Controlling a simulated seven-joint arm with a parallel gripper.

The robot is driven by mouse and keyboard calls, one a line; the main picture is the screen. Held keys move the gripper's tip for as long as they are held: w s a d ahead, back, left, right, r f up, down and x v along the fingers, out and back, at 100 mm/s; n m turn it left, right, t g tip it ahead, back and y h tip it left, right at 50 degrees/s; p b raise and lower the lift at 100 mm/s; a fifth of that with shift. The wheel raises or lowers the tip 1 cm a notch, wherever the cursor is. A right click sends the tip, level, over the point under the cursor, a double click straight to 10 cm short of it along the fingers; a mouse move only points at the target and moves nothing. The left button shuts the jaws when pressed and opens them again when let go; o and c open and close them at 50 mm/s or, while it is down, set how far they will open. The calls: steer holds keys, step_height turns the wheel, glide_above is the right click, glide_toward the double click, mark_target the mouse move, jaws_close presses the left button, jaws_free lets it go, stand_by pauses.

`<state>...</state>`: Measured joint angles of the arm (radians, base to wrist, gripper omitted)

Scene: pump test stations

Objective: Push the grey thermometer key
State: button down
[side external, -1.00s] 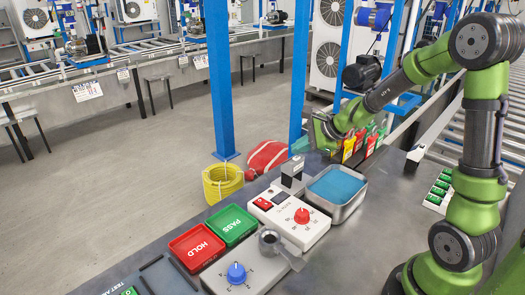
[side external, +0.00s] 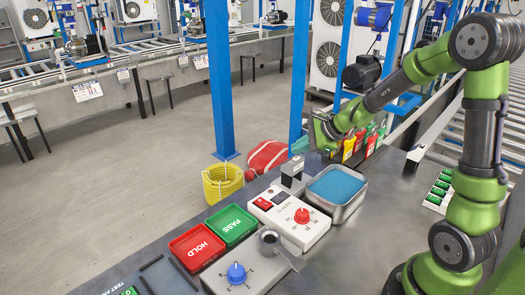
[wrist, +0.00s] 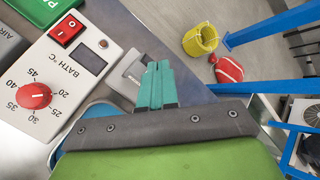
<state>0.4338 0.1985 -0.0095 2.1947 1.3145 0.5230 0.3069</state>
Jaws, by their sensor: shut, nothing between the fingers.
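The grey block (side external: 293,178) that may carry the thermometer key stands behind the white bath control box (side external: 290,217), beside the water tray. In the wrist view the grey block (wrist: 128,72) is just left of my fingertips and partly covered by them. I cannot make out a separate key on it. My gripper (side external: 298,146) is shut and empty, with teal fingertips pressed together. It is above and beyond the block in the side view. The teal fingertips (wrist: 157,72) also show in the wrist view; I cannot tell whether they touch the block.
The control box has a red switch (wrist: 67,29), dark display (wrist: 91,59) and red dial (wrist: 34,95). The metal water tray (side external: 347,213) stands to the right. Green PASS (side external: 231,224) and red HOLD (side external: 197,247) trays are left. A blue post (side external: 219,80) rises behind the bench.

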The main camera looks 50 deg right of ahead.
stand_by(0.4)
steer(key=shift+f, duration=0.5)
stand_by(0.3)
steer(key=shift+r, duration=0.5)
steer(key=shift+r, duration=3)
